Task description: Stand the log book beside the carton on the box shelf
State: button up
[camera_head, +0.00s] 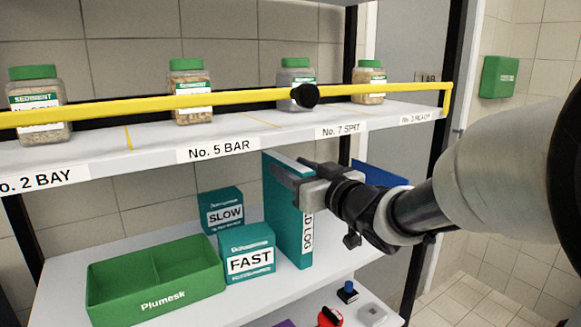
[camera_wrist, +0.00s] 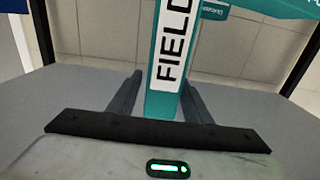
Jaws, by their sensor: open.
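The log book is a teal binder (camera_head: 288,215) with a white FIELD LOG spine label. It stands upright on the box shelf (camera_head: 225,302), just right of the FAST carton (camera_head: 248,252). The SLOW carton (camera_head: 220,209) stands behind the FAST carton. My gripper (camera_head: 294,172) is at the upper part of the book. In the wrist view, the fingers of my gripper (camera_wrist: 160,95) are open, one on each side of the book's spine (camera_wrist: 168,60), with small gaps visible.
A green divided tray (camera_head: 155,285) sits left of the cartons. The upper shelf (camera_head: 225,140) with a yellow rail (camera_head: 225,98) and several sediment jars is close above my gripper. A blue item (camera_head: 380,174) is behind my wrist. Small items, including a red one (camera_head: 330,317), lie below.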

jog(key=v, duration=0.9)
jog(key=shift+s, duration=0.15)
jog(key=shift+d, duration=0.1)
